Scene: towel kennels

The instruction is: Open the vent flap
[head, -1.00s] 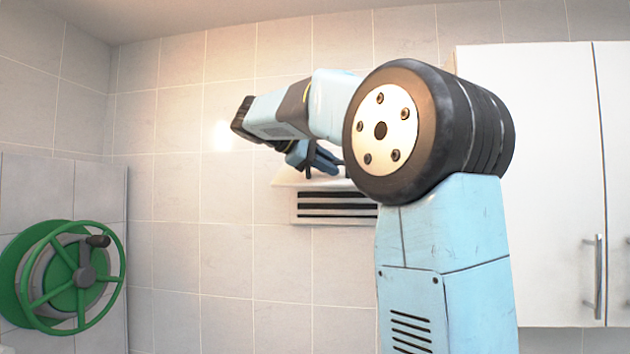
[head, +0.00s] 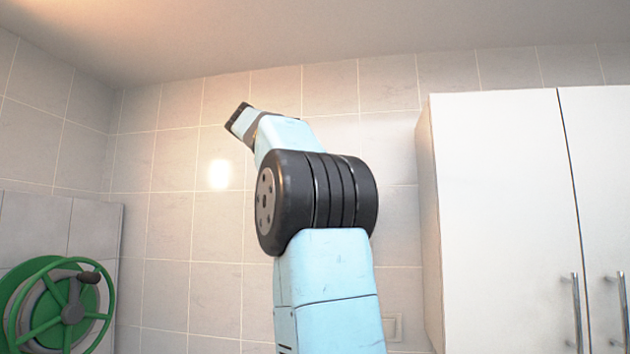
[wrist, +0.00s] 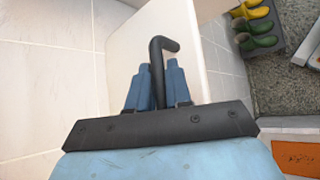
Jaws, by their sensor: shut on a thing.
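White cabinets (head: 505,210) stand close at the right. A green hose reel (head: 62,310) is on the left wall. Below, the wrist view shows green and yellow boots (wrist: 256,27) on a dark tray and an orange mat (wrist: 300,155).

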